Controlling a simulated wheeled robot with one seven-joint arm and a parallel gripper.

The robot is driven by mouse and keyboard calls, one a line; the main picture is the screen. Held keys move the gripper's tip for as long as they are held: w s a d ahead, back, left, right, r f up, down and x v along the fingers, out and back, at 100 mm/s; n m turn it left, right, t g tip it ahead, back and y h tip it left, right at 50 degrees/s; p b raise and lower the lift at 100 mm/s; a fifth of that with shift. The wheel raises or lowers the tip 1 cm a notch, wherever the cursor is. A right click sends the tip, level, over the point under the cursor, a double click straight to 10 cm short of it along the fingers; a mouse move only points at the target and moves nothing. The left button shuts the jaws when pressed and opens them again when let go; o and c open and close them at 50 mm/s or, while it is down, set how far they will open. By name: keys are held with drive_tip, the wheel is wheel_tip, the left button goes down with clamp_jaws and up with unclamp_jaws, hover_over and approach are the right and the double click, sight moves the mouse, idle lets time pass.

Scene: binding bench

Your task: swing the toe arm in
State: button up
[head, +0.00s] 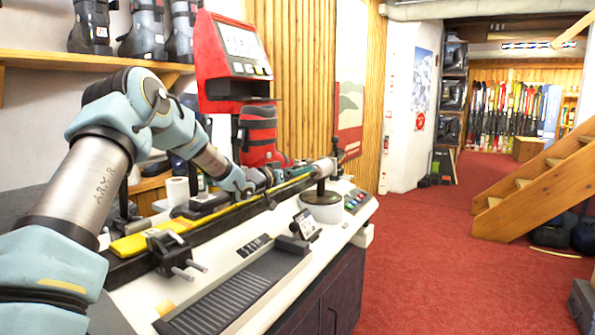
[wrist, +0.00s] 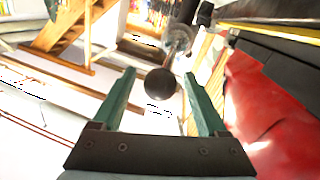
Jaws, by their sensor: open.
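The toe arm shows in the wrist view as a dark round knob (wrist: 161,82) on a thin rod, leading to a metal joint (wrist: 178,40). My gripper (wrist: 159,73) is open, with its green fingers on either side of the knob and a visible gap at both sides. I cannot tell how deep the knob sits between them. In the head view my gripper (head: 306,172) reaches along the bench towards a metal cylinder (head: 325,168) at its far end, partly hiding what lies there. A red ski boot (head: 258,135) stands behind my gripper; red also fills the right of the wrist view.
A yellow and black ski (head: 150,240) lies along the white bench, with a black clamp (head: 172,252) at its near end. A red display unit (head: 235,60) stands behind.

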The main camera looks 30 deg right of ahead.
clamp_jaws()
idle(0.5)
idle(0.8)
